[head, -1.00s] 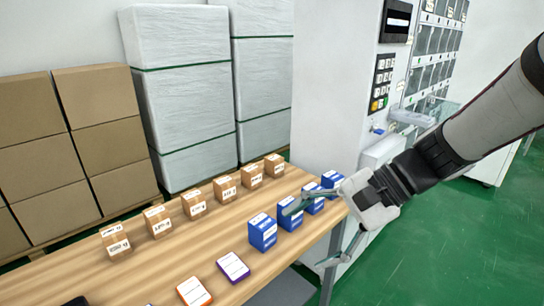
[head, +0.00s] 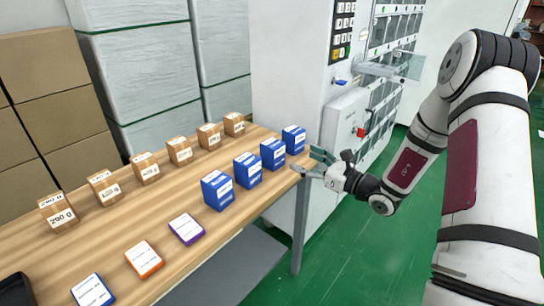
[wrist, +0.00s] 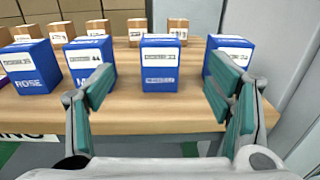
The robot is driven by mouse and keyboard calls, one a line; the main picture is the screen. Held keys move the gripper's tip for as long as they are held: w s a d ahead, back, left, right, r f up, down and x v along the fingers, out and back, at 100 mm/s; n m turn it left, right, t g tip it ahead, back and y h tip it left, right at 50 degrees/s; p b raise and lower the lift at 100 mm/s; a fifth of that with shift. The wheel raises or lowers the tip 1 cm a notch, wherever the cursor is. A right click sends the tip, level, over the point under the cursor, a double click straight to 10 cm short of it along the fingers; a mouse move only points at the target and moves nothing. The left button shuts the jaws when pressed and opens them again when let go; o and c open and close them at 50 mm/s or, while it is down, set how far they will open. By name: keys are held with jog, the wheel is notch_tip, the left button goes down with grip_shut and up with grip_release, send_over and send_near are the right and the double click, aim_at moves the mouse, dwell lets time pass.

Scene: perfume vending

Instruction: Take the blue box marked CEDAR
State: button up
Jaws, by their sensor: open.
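Several blue boxes stand in a row along the table's near edge. In the wrist view the leftmost box (wrist: 32,72) reads ROSE. The second box (wrist: 90,65) shows a first letter like M. The third box (wrist: 160,65) stands between my fingers in the picture, beyond the tips. The fourth box (wrist: 225,50) is partly behind the right finger. I cannot clearly read CEDAR on any of them. In the head view the third box (head: 272,154) is near my gripper (head: 307,161). My gripper is open and empty, just off the table edge, pointing at the row.
Brown cartons (head: 145,168) stand in a row behind the blue boxes on the wooden table (head: 150,215). Flat purple (head: 187,229), orange (head: 144,259) and blue (head: 92,290) packs lie nearer. A vending machine (head: 290,80) with a keypad stands beyond the table's end.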

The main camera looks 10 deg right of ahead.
aim_at(273, 143)
jog(key=b+x, duration=0.1)
jog(key=x, duration=1.2)
jog(key=shift+w+a+r, duration=0.1)
jog(key=shift+w, duration=0.05)
jog(key=c, duration=1.3)
